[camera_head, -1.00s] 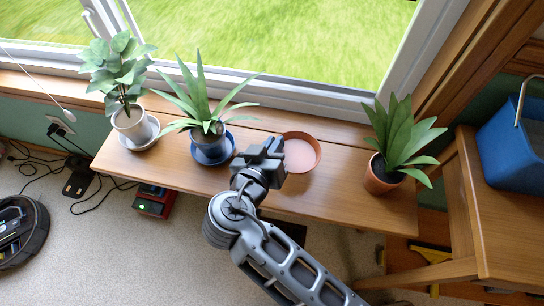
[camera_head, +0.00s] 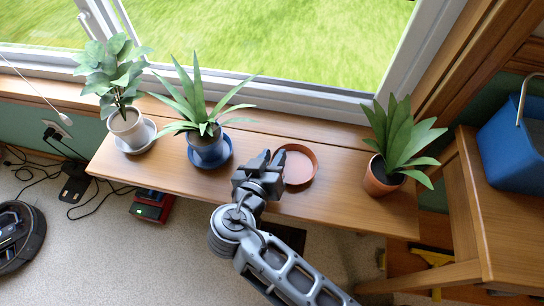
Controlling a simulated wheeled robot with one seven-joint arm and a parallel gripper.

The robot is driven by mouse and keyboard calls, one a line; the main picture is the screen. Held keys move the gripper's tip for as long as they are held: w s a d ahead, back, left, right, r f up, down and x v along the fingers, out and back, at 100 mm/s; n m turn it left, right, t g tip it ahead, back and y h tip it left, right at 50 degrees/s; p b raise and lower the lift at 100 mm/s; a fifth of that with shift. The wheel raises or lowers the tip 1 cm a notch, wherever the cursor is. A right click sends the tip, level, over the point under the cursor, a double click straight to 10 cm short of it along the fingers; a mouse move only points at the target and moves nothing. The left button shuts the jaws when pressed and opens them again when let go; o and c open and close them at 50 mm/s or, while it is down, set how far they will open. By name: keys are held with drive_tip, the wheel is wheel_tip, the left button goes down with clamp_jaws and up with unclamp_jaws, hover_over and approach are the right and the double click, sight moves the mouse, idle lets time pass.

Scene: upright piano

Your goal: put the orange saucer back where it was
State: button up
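The orange saucer (camera_head: 300,166) lies on the wooden bench, between the blue-potted plant and the orange-potted plant, and looks empty. My gripper (camera_head: 271,157) is at the saucer's left rim, with its fingers pointing toward the window. Its right finger overlaps the rim in this view. The fingertips appear slightly apart, but I cannot tell whether the rim is between them. The orange pot (camera_head: 378,178) with a leafy plant stands near the bench's right end, with no saucer visible under it.
The wooden bench (camera_head: 330,205) runs below the window. A blue pot (camera_head: 208,146) stands on a blue saucer (camera_head: 227,157), and a white pot (camera_head: 127,126) stands on a pale saucer at left. Bare bench lies between the orange saucer and the orange pot.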

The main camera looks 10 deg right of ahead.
drive_tip(key=shift+o, duration=0.3)
drive_tip(key=shift+r, duration=0.15)
drive_tip(key=shift+s+a+r, duration=0.1)
drive_tip(key=shift+s+a, duration=0.05)
drive_tip(key=shift+s, duration=0.05)
drive_tip(key=p+v, duration=0.1)
drive_tip(key=v, duration=1)
drive_tip(key=shift+s, duration=0.2)
